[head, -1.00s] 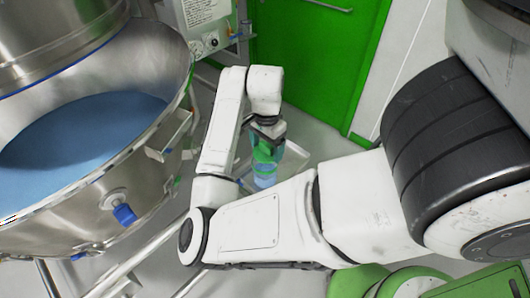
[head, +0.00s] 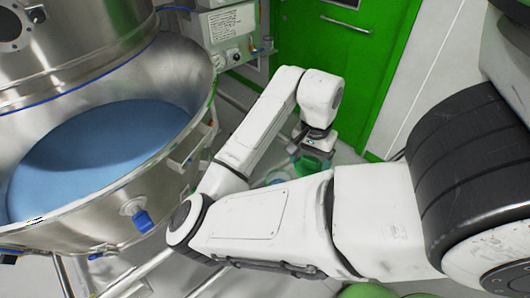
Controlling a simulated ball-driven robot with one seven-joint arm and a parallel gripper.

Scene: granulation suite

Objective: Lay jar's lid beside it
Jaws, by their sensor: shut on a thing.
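My gripper (head: 314,146) is shut on a green lid (head: 311,165), holding it up and to the right of the jar. The jar (head: 278,177) is bluish and see-through; only its upper part shows above my forearm, and the rest is hidden. The lid is apart from the jar's mouth in this view. The surface under the jar is mostly hidden by my arm, so I cannot tell how high the lid is above it.
A large steel bowl (head: 180,75) with blue contents (head: 95,150) fills the left. A control box (head: 232,32) stands behind it. A green door (head: 335,65) is at the back. Grey floor (head: 345,158) shows right of the lid.

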